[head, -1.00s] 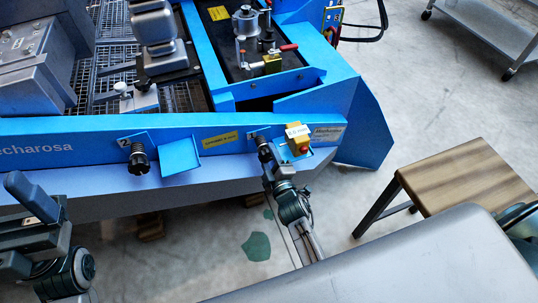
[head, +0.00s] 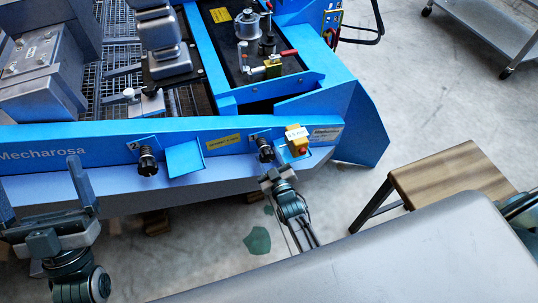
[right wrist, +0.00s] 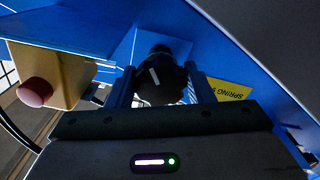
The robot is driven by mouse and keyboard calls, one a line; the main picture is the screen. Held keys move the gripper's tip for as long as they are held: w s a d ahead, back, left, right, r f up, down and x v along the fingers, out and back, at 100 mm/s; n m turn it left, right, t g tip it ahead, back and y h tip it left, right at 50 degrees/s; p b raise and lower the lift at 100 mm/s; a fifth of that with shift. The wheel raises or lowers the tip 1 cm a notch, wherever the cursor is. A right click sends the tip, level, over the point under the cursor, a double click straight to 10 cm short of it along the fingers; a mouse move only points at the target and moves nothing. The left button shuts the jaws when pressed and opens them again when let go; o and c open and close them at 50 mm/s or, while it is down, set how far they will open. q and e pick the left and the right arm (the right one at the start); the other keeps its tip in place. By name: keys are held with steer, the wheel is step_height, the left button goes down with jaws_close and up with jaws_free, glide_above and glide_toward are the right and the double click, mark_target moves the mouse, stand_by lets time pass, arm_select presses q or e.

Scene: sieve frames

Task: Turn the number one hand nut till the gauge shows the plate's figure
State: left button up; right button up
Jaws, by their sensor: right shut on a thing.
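The number one hand nut (head: 265,150) is a black knob on the blue beam's front face. In the right wrist view the nut (right wrist: 160,84) shows a white mark on its face and sits between my fingers. My right gripper (head: 272,172) is shut on it; it also shows in the right wrist view (right wrist: 165,92). My left gripper (head: 45,200) is open and empty.
A second black hand nut (head: 147,162) sits left on the beam, beside a blue flap (head: 184,159). A wooden-topped stool (head: 455,174) stands at the right and a grey cart (head: 490,30) at the back right. Floor between them is clear.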

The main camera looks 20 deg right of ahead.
steer(key=shift+r+m+p, duration=0.15)
steer(key=shift+m+p, duration=0.4)
steer(key=shift+m, duration=0.15)
arm_select(q)
steer(key=w+f+n+g+y+p, duration=0.1)
steer(key=w+f+n+g+y, duration=0.15)
steer(key=f+g, duration=0.85)
arm_select(e)
steer(key=shift+m, duration=1)
steer(key=shift+a+m+p, duration=0.1)
steer(key=shift+m+p, duration=0.7)
steer(key=shift+m, duration=0.1)
steer(key=shift+m+p, duration=0.4)
steer(key=shift+m, duration=0.3)
arm_select(q)
steer(key=s+f+g, duration=0.3)
steer(key=f, duration=0.4)
steer(key=s+d+f+g, duration=0.1)
steer(key=s+f+g, duration=0.2)
steer(key=f, duration=0.4)
steer(key=shift+s+d+f+h, duration=0.2)
steer(key=shift+s+d+h, duration=0.15)
steer(key=shift+s, duration=0.1)
arm_select(e)
steer(key=shift+f, duration=0.2)
steer(key=o, duration=1)
steer(key=shift+c, duration=0.2)
arm_select(q)
steer(key=shift+f, duration=0.1)
